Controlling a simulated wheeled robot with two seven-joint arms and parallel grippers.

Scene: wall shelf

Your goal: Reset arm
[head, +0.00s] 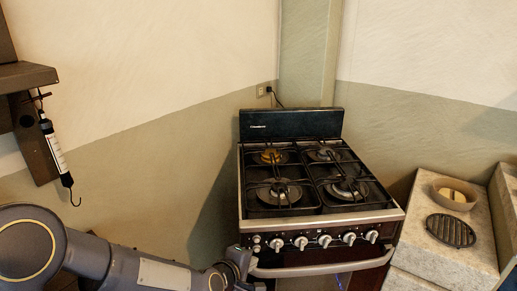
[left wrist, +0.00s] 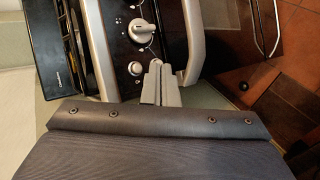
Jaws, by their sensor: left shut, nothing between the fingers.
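My left arm comes in from the lower left in the head view, and its gripper (head: 238,268) is in front of the stove's lower left corner. In the left wrist view the left gripper's fingers (left wrist: 161,84) are shut together with nothing between them. They show against the stove front, close to a knob and the handle; I cannot tell whether they touch it. My right gripper is in neither view.
A stove (head: 318,221) with several burners and knobs stands in the middle. A stone counter (head: 418,243) with a bowl (head: 454,195) and a round grate (head: 451,231) is at right. A wall shelf (head: 27,76) with a hanging hook scale (head: 53,147) is at left.

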